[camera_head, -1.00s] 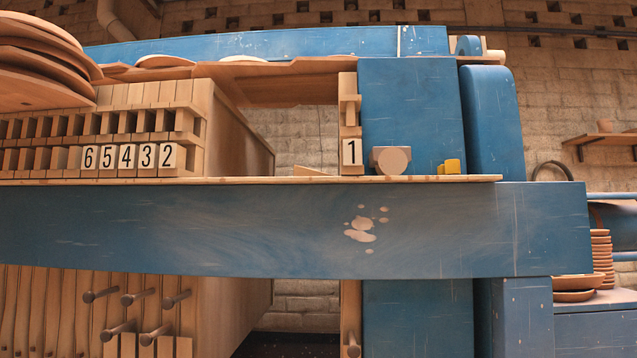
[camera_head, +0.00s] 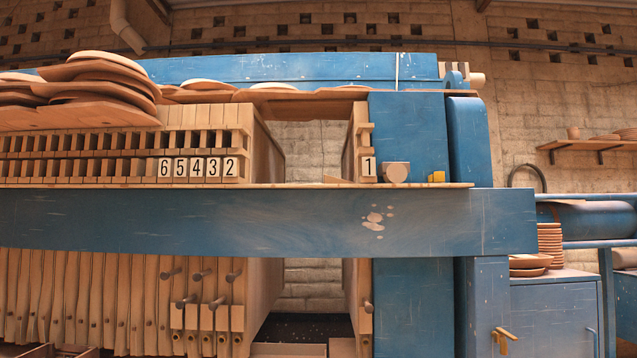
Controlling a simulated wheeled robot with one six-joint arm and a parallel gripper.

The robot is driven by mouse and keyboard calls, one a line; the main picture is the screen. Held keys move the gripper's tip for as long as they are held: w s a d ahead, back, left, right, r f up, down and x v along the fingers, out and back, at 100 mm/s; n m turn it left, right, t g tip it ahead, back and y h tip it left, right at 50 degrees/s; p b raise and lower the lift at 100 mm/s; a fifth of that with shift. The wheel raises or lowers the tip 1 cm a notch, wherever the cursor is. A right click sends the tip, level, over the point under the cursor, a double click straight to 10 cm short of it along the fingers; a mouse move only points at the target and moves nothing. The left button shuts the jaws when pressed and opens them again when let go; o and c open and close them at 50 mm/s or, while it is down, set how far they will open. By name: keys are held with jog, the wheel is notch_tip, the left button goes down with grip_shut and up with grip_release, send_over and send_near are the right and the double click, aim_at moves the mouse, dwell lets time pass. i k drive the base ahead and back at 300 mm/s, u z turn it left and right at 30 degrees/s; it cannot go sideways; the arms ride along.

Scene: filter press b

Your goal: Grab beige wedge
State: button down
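A small beige wedge (camera_head: 333,179) lies on the narrow wooden ledge on top of the blue beam, in the gap between the plate marked 2 and the plate marked 1. Only a low sloping sliver of it shows; its far side is hidden. My gripper is not in view.
A round beige-brown piece (camera_head: 396,172) and a yellow block (camera_head: 437,176) sit on the ledge right of plate 1 (camera_head: 368,167). The blue beam (camera_head: 250,220) runs across the front. Numbered plates (camera_head: 198,167) stand left of the gap. Stacked bowls (camera_head: 550,245) stand at right.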

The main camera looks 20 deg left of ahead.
aim_at(328, 179)
jog(key=u, duration=1.7)
jog(key=i, duration=1.05)
jog(key=u, duration=1.55)
jog(key=i, duration=1.8)
jog(key=z, duration=0.3)
